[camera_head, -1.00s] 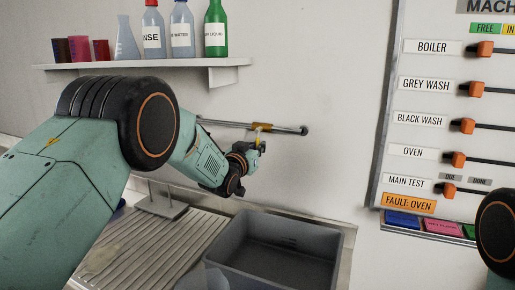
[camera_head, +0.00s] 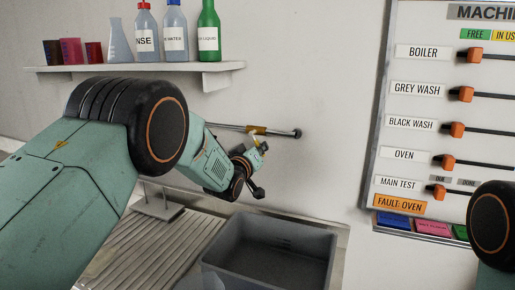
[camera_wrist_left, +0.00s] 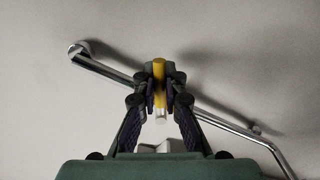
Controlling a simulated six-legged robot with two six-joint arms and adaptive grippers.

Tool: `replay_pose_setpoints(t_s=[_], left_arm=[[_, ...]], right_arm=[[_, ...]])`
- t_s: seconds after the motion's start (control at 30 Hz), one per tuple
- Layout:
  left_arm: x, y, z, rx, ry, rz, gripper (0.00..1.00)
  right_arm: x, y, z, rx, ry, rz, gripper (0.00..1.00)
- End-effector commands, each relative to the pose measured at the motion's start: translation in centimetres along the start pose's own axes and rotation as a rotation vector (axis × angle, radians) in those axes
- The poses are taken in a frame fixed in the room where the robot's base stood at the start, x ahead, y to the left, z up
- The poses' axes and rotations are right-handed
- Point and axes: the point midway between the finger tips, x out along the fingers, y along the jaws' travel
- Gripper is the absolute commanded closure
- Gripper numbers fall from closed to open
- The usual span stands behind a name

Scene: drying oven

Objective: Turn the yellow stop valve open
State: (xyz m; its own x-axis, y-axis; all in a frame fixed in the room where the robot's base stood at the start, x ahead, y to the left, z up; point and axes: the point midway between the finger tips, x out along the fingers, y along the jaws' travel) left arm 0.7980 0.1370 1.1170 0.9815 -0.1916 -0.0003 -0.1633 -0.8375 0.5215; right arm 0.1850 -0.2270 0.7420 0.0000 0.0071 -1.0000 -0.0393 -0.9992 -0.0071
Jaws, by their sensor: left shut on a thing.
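The yellow stop valve (camera_head: 256,130) sits on a thin metal pipe on the wall, above the sink. In the left wrist view, its yellow handle (camera_wrist_left: 159,72) stands between the two dark fingers, in front of the pipe. My left gripper (camera_head: 261,149) is shut on this handle; it also shows in the left wrist view (camera_wrist_left: 160,88). The gripper is tilted in the head view, with one dark part pointing down. The wrist and fingers hide part of the valve. My right gripper is out of view; only a piece of my right arm shows at the right edge.
The pipe (camera_head: 228,127) ends at a round wall fitting on the right. A grey sink basin (camera_head: 245,262) and ribbed drainboard (camera_head: 140,250) lie below. A shelf (camera_head: 140,67) with bottles and beakers hangs above. A labelled slider board (camera_head: 420,70) is on the right.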

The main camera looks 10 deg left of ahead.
Motion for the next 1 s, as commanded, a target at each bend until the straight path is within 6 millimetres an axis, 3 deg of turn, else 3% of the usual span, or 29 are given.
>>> replay_pose_setpoints(t_s=[0.67, 0.7, 1.0], left_arm=[[0.01, 0.39, -0.08, -0.072, 0.002, 0.001, 1.0], [0.01, 0.39, -0.08, -0.072, 0.002, 0.001, 0.9], [0.0, 0.36, -0.05, -0.072, 0.001, 0.0, 0.68]], right_arm=[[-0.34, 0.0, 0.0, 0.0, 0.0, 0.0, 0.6], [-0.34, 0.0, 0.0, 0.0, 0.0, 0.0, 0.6], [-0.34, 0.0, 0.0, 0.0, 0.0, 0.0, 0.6]])
